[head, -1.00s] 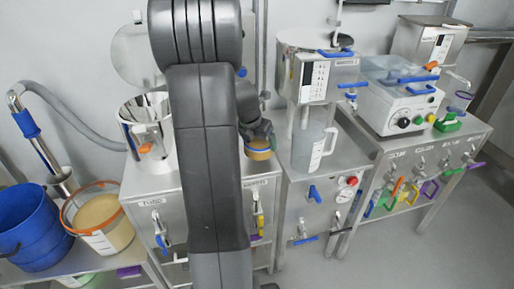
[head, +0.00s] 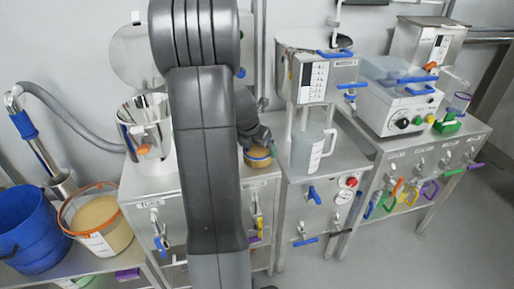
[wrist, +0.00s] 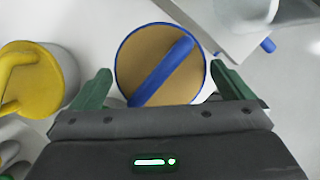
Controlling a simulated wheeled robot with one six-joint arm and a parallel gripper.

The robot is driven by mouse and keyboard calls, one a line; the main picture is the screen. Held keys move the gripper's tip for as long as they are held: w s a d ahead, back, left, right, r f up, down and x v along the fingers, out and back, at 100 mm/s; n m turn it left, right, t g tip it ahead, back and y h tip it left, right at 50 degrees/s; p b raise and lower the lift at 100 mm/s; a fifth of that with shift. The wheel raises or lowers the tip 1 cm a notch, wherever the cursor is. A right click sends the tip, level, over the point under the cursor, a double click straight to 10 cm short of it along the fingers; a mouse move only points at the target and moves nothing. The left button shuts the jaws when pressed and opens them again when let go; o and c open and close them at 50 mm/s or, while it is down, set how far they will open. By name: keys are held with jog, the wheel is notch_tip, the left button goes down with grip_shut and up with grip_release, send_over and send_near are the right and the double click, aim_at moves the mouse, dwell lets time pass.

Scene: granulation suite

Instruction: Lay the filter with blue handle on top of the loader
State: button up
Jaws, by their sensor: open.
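The filter with blue handle (wrist: 135,62) is a round tan disc with a blue rim and a blue bar across it. In the wrist view it lies just ahead of my gripper (wrist: 160,82), whose green fingers are open, one toward each side of the disc. A pale body shows beneath the filter. In the head view the filter (head: 258,154) is small on the steel cabinet top, under my gripper (head: 258,137) and partly hidden by it. I cannot tell which machine is the loader; a steel hopper unit (head: 310,72) stands to the right.
A yellow-handled filter (wrist: 22,75) sits close on the left in the wrist view. A clear jug (head: 309,150) stands under the hopper unit. A steel vessel (head: 150,150) stands left of my arm. A blue bucket (head: 30,230) and a tan-filled bucket (head: 101,209) are at lower left.

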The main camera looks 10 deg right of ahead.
jog(key=p+v, duration=0.1)
jog(key=v, duration=1)
jog(key=shift+p, duration=0.3)
jog(key=shift+s, duration=0.1)
